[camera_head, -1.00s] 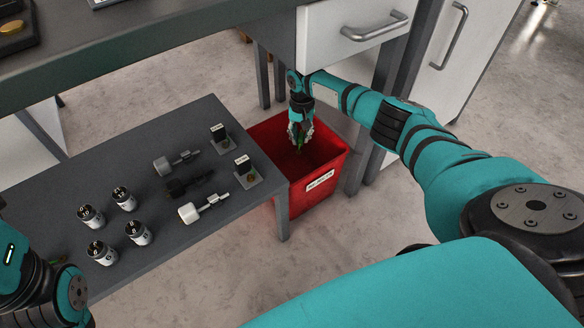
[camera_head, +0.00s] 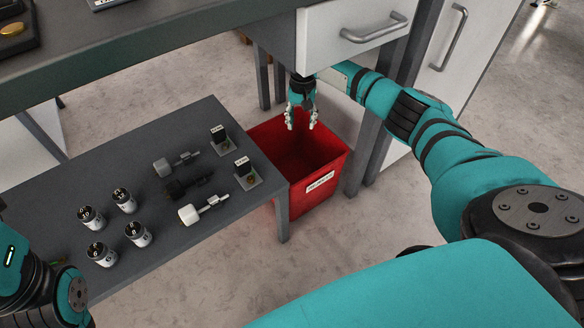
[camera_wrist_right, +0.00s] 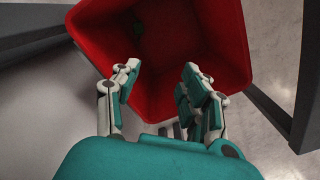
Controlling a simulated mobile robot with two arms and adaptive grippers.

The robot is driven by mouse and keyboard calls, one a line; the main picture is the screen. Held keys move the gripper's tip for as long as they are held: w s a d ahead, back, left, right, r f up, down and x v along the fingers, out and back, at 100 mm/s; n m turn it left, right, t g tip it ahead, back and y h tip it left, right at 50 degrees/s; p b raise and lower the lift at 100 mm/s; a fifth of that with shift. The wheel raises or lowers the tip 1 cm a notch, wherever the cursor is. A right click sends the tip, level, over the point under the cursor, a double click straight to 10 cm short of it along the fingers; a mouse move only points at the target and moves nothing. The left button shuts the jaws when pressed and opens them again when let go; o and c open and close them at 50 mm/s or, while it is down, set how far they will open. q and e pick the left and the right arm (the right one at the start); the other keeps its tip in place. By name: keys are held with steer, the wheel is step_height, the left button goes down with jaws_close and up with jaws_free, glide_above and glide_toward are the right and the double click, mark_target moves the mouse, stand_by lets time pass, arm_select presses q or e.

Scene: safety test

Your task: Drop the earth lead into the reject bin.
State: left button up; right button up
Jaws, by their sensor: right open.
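The red reject bin (camera_head: 318,190) stands on the floor beside the low table, with a white label on its front. My right gripper (camera_head: 301,122) is open above the bin's far side, with nothing between its fingers. In the right wrist view, the open fingers (camera_wrist_right: 158,85) point into the bin (camera_wrist_right: 233,50). A dim dark-green shape (camera_wrist_right: 137,30) shows deep inside the bin; it may be the earth lead, but it is too dark to be sure. My left arm shows at the lower left; its fingers are not visible.
The low grey table (camera_head: 140,160) left of the bin holds several labelled cylinders (camera_head: 124,200), plug-like parts (camera_head: 202,208) and two small labelled stands (camera_head: 246,172). A white drawer unit (camera_head: 350,30) and the table legs stand close around the bin.

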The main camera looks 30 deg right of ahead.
step_height(320, 180, up, 5)
steer(key=shift+s, duration=0.1)
stand_by(0.6)
